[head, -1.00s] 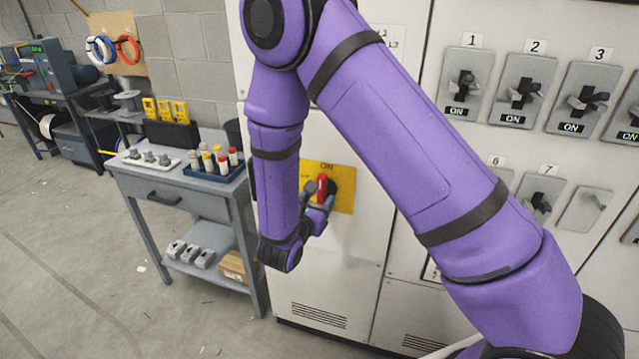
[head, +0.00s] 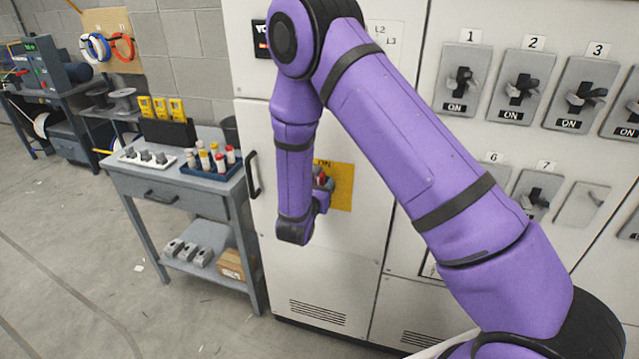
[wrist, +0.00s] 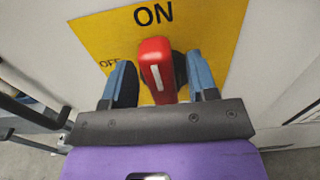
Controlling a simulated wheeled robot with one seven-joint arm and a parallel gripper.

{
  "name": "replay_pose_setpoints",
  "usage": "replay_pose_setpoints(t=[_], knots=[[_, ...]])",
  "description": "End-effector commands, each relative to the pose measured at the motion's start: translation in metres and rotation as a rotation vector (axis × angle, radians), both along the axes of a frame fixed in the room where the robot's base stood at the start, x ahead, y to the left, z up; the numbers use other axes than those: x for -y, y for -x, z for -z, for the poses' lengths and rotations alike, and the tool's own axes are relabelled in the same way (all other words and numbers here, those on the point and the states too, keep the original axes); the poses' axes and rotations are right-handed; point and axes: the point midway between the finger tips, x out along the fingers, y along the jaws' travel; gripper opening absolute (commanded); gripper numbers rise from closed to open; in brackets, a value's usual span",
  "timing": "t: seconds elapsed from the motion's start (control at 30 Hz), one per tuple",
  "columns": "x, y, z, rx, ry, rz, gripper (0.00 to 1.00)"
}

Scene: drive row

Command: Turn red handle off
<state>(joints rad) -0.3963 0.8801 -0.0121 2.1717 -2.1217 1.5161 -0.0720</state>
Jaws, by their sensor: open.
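The red handle (wrist: 157,70) sits on a yellow plate (wrist: 225,14) on the cabinet. In the wrist view its white stripe runs nearly upright, and its top lies below the word ON; OFF is printed to the left. My gripper (wrist: 162,80) is open, with one blue finger on each side of the handle. A small gap shows on the left; I cannot tell whether the right finger touches. In the head view the red handle (head: 321,178) shows only partly beside my arm, and the yellow plate (head: 343,188) is partly covered.
A black door pull (head: 253,174) is on the cabinet left of my forearm. A grey cart (head: 150,184) with small parts stands at the left. Numbered breaker switches (head: 521,88) line the panel at the right.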

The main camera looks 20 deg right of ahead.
Motion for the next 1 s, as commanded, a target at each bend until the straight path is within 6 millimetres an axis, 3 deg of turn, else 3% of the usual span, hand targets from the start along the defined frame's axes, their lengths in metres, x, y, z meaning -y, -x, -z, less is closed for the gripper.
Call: replay_pose_setpoints(t=[0.37, 0.47, 0.6, 1.0], knots=[[0.0036, -0.0050, 0.0000, -0.001, -0.001, -0.001, 0.53], [0.0036, -0.0049, 0.0000, -0.001, -0.001, -0.001, 0.35], [0.0035, -0.0049, 0.0000, -0.001, -0.001, -0.001, 0.03], [0.0019, -0.0058, 0.0000, -0.027, 0.037, -0.001, 0.00]])
